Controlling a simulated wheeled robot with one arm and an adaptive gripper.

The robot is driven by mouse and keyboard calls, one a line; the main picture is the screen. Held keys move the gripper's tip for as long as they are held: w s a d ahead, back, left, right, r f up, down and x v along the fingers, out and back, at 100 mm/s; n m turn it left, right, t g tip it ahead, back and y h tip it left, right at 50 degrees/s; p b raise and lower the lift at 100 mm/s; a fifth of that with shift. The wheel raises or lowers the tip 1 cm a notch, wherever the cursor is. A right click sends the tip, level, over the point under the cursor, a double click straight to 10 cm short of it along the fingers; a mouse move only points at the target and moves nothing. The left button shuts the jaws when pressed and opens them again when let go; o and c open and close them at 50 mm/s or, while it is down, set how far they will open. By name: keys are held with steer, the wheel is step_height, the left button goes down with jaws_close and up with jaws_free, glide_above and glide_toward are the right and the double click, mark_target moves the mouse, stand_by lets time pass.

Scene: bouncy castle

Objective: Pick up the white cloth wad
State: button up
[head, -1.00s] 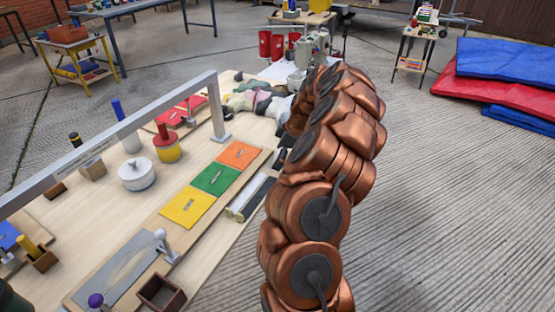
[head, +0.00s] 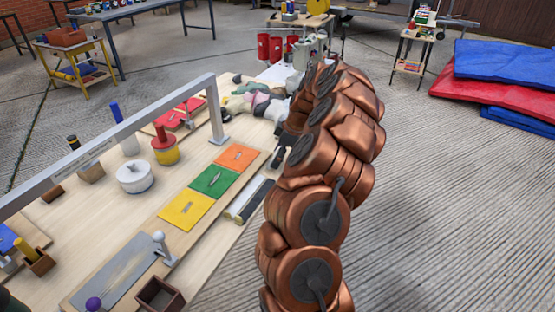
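A pile of crumpled cloths (head: 258,104) lies at the far end of the wooden table, left of my arm. It has pale, greenish and dark parts. A whitish lump in it (head: 239,104) may be the white cloth wad, but it is too small to tell for sure. My copper-coloured arm rises on the right of the table and hides part of the pile's right side. A small dark part (head: 279,157) at the arm's left edge, low by the table edge, may be my gripper. Its fingers are mostly hidden, so I cannot tell whether it is open or shut.
The table (head: 112,213) holds a grey metal frame (head: 110,145), a white pot (head: 135,177), a red-and-yellow cylinder (head: 165,150) and a board of coloured plates (head: 213,180). Red cups (head: 270,48) stand beyond the cloths. Blue and red mats (head: 505,75) lie right; the floor between is clear.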

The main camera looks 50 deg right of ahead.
step_height(320, 180, up, 2)
steer(key=shift+r, duration=0.2)
steer(key=s+a+r+b, duration=0.1)
steer(key=s+a, duration=0.5)
steer(key=s, duration=0.9)
steer(key=shift+r+b, duration=0.2)
steer(key=shift+b, duration=0.65)
